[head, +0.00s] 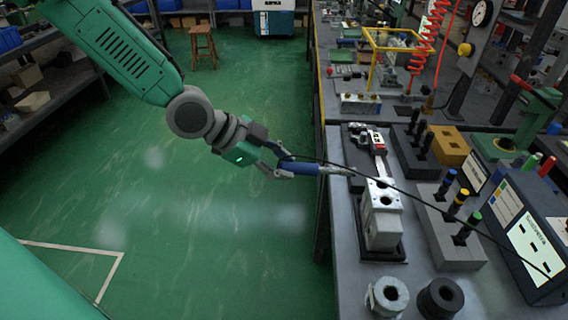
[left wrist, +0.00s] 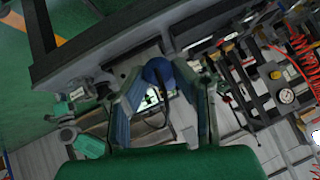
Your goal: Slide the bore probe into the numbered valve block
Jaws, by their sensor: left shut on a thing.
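My left gripper (head: 284,163) is shut on the blue handle of the bore probe (head: 304,168), over the table's left edge. The probe lies about level, its pale metal tip pointing right toward the metal valve block (head: 381,228). Whether tip and block touch, I cannot tell. The block stands on a dark base and has round holes on top; no number is readable. A black cable runs from the probe across the block to the right. In the left wrist view, the probe's blue end (left wrist: 157,71) shows between the fingers of my left gripper (left wrist: 166,78). My right gripper is not in view.
Two round fittings, one pale (head: 387,297) and one black (head: 440,298), stand at the near table edge. A grey block with coloured plugs (head: 448,237) and a display box (head: 527,245) are to the right. A caliper (head: 375,141) lies behind the valve block.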

